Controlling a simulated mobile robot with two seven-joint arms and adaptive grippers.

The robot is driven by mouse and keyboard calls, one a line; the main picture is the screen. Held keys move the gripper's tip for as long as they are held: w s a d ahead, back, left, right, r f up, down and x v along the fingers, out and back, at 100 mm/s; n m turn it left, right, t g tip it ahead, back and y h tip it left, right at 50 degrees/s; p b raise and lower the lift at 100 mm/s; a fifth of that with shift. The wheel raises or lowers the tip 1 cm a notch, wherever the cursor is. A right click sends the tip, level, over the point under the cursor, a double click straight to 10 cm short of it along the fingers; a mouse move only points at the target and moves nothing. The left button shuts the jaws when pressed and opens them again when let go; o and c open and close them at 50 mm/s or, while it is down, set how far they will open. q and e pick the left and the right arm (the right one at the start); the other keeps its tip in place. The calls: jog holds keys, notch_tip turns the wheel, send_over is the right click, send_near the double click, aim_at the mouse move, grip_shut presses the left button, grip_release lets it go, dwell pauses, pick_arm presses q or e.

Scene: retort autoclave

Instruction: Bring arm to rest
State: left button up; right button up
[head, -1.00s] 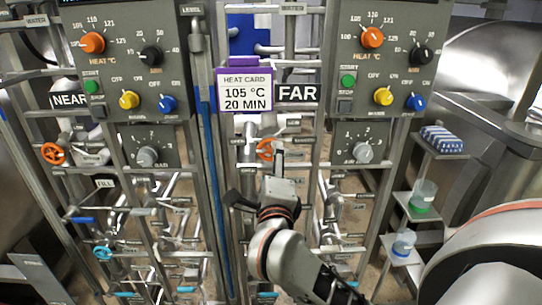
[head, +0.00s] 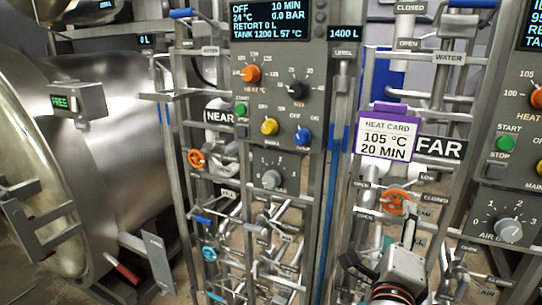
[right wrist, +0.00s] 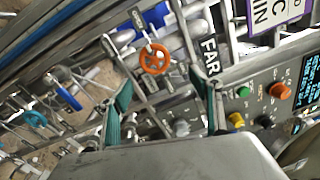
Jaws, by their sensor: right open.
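My right gripper (head: 380,236) is open and comes up from the bottom of the head view, in front of the pipework of the FAR panel. An orange valve wheel (head: 397,201) shows just above its fingertips. In the right wrist view the gripper's two teal-padded fingers (right wrist: 165,84) stand wide apart with nothing between them. The orange wheel (right wrist: 155,59) shows beyond the fingertips there, apart from them as far as I can tell. My left gripper is not in view.
The purple-edged heat card (head: 387,136) hangs beside the FAR label (head: 440,148). The NEAR control panel (head: 279,80) stands left of it, with a steel retort (head: 120,130) at far left. Pipes and valves crowd close around the gripper.

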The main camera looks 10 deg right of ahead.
jog(key=s+a+n+t+y, duration=0.2)
jog(key=a+n+t, duration=0.2)
jog(key=n+t, duration=0.55)
jog(key=a+f+n+g+y, duration=0.3)
jog(key=a+f+n+y, duration=0.25)
jog(key=f+n, duration=0.3)
jog(key=a+f+n+g+y, duration=0.2)
jog(key=a+f+n+y, duration=0.3)
jog(key=f+n+y, duration=0.4)
jog(key=s+d+f+n+g+h, duration=0.1)
jog(key=s+f+g, duration=0.2)
jog(key=f, duration=0.6)
jog(key=s+d+f+n+g+h, duration=0.1)
jog(key=s+d+f+g+h, duration=0.1)
jog(key=s+f, duration=0.4)
jog(key=s+d+f+n+g+h, duration=0.1)
jog(key=s+f+g, duration=0.3)
jog(key=f, duration=0.9)
jog(key=shift+s+d+f+n, duration=0.25)
jog(key=shift+s+d+n, duration=0.2)
jog(key=shift+n, duration=0.15)
jog(key=shift+g+h, duration=0.25)
